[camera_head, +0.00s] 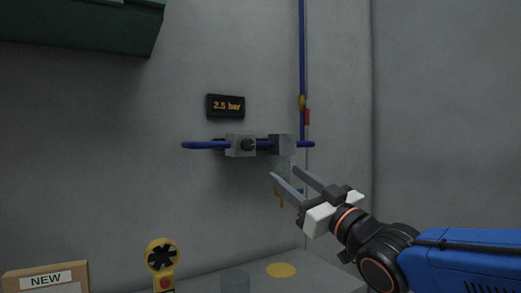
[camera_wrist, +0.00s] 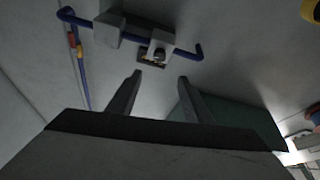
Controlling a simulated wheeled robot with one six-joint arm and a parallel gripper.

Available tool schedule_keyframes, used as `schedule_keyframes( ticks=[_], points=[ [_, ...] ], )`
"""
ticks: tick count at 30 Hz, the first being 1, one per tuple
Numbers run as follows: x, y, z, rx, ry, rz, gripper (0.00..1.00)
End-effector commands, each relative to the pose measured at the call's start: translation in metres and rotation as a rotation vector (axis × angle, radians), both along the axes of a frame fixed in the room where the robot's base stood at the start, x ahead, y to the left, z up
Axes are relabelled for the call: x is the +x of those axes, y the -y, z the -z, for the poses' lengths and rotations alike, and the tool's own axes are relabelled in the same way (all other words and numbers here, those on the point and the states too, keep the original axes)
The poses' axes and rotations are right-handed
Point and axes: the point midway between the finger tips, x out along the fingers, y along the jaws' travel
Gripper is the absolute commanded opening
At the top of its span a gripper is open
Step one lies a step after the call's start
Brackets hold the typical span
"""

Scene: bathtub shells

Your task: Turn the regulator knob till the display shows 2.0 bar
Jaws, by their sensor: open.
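The display (camera_head: 226,106) on the wall reads 2.5 bar in orange digits on a black panel. Below it, the dark round regulator knob (camera_head: 248,145) sits on the front of a grey block (camera_head: 233,148) on a blue pipe. My gripper (camera_head: 284,174) is open and empty, below and to the right of the knob, and apart from it. In the wrist view the knob (camera_wrist: 158,54) shows beyond and above my two spread fingers (camera_wrist: 159,78). The display's digits cannot be read in the wrist view.
A second grey block (camera_head: 280,145) sits on the same blue pipe (camera_head: 203,145), right of the knob. A vertical blue pipe (camera_head: 302,60) carries a red and yellow fitting. Below are a yellow device (camera_head: 162,257) and a box marked NEW (camera_head: 46,280). Open air lies before the knob.

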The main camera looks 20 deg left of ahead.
Motion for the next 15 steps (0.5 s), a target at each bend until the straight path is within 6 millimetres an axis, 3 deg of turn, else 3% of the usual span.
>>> schedule_keyframes(
  ticks=[15],
  points=[
    [0.046, -0.061, -0.030, -0.001, -0.003, 0.001, 0.46]
  ],
)
